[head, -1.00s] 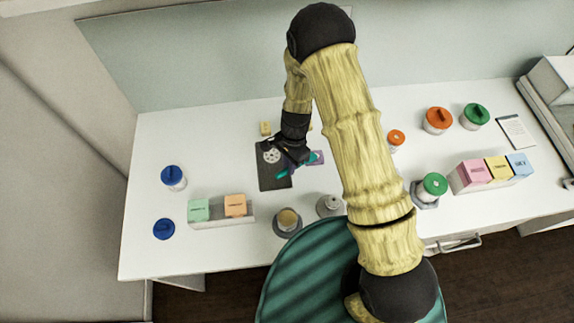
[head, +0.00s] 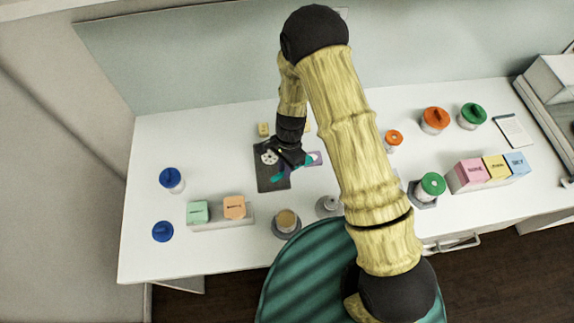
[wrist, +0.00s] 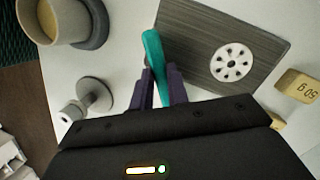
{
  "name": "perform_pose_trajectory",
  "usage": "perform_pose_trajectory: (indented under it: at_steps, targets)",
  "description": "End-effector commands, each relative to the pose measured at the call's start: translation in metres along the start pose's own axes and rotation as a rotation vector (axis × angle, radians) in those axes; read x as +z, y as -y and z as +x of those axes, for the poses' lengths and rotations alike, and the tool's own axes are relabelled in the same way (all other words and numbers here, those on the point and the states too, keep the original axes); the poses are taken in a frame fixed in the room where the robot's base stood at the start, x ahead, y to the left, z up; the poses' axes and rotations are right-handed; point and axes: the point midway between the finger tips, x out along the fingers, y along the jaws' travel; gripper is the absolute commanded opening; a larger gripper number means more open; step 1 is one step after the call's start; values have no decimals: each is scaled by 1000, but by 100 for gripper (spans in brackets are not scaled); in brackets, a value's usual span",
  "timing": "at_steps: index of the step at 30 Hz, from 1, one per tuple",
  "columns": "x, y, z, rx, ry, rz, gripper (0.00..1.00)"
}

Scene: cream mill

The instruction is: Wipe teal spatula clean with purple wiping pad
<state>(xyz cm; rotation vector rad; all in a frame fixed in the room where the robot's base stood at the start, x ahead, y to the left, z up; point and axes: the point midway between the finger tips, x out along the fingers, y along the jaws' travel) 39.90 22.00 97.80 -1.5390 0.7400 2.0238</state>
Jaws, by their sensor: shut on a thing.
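My gripper (head: 291,166) is shut on the teal spatula (head: 277,176) and holds it over the dark board on the white bench. In the wrist view the spatula (wrist: 154,52) sticks out between the two dark purple fingers of my gripper (wrist: 160,75). The pad is not distinguishable in the wrist view.
The dark board (head: 270,183) bears a white holed disc (wrist: 232,62). A cream-filled cup (head: 286,222) and a grey knobbed piece (head: 328,206) stand in front. A yellow 50 g block (wrist: 298,86) is near the board. Blue-lidded jars stand left, orange- and green-lidded ones right.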

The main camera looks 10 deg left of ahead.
Motion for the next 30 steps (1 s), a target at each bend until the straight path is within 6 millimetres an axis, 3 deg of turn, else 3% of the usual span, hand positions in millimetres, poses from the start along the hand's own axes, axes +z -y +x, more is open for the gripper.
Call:
perform_pose_trajectory:
  at_steps: [30]
  targets:
    - [-16,0,-2,0,0,0,0]
